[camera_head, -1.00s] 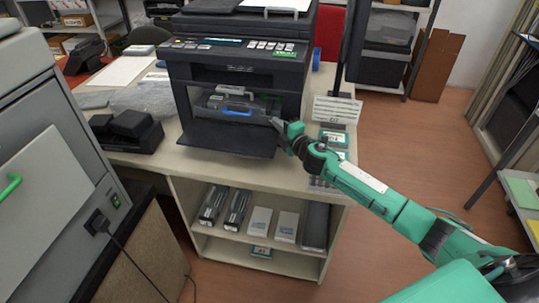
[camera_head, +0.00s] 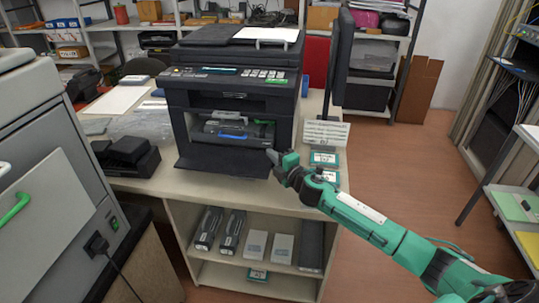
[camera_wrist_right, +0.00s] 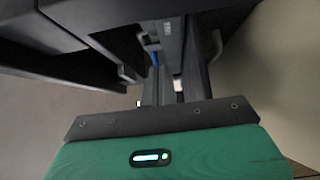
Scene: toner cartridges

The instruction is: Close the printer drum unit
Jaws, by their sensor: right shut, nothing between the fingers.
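The black printer (camera_head: 237,82) stands on the desk with its front cover (camera_head: 222,166) folded down. The drum unit (camera_head: 262,133) shows in the front opening, with a blue handle (camera_head: 232,136) in its middle. How far it sits inside is hard to tell. My right gripper (camera_head: 272,158) is at the right edge of the lowered cover, in front of and below the drum unit. It is shut and empty. In the right wrist view, dark printer parts fill the upper left, and a small blue part (camera_wrist_right: 154,57) shows beyond the fingers. My left gripper is out of view.
A monitor (camera_head: 342,65) stands right of the printer. Small green-and-white boxes (camera_head: 325,158) lie on the desk's right end. A black device (camera_head: 125,156) sits to the left. Shelves below the desk hold cartridges (camera_head: 208,228). Open floor lies to the right.

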